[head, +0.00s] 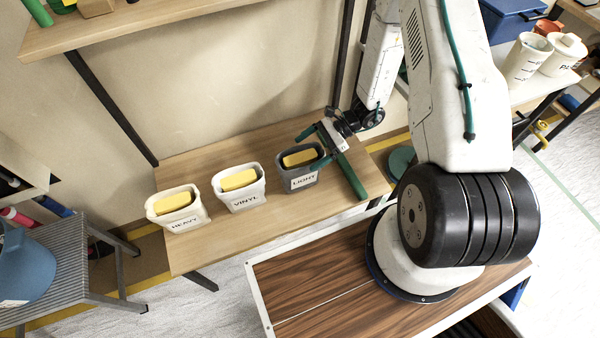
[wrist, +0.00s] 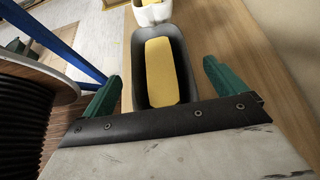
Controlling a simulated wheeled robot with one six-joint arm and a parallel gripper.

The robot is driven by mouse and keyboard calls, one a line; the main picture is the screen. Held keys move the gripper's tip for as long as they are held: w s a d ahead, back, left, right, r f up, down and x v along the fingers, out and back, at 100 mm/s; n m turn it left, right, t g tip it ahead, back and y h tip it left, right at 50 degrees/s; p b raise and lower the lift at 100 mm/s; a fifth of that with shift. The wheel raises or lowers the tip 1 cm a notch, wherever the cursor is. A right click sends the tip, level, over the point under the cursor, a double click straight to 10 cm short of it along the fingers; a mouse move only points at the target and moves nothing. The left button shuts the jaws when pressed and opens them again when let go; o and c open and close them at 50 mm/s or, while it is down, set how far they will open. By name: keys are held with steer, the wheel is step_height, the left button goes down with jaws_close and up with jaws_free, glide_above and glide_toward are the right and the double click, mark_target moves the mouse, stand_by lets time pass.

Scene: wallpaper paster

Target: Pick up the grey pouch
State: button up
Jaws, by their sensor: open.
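The grey pouch (head: 300,182) is a dark grey open-topped holder labelled LIGHT, standing upright on the wooden shelf in the head view. A yellow block (head: 299,158) sits in its mouth. My gripper (head: 328,155) is open just to the right of the pouch, with its green fingers spread. In the wrist view the grey pouch (wrist: 190,76) lies ahead between the two green fingers, with the yellow block (wrist: 161,72) inside. No finger clearly touches it. The near end of the pouch is hidden behind my gripper's body.
A white VINYL holder (head: 240,197) and a cream HEAVY holder (head: 180,218) stand to the left in a row, each with a yellow block. The wall rises behind the wooden shelf (head: 200,165). A blue container (head: 25,258) stands on a grey stool at left.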

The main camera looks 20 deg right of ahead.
steer(key=shift+x, duration=1.15)
jaws_close()
steer(key=shift+r, duration=0.1)
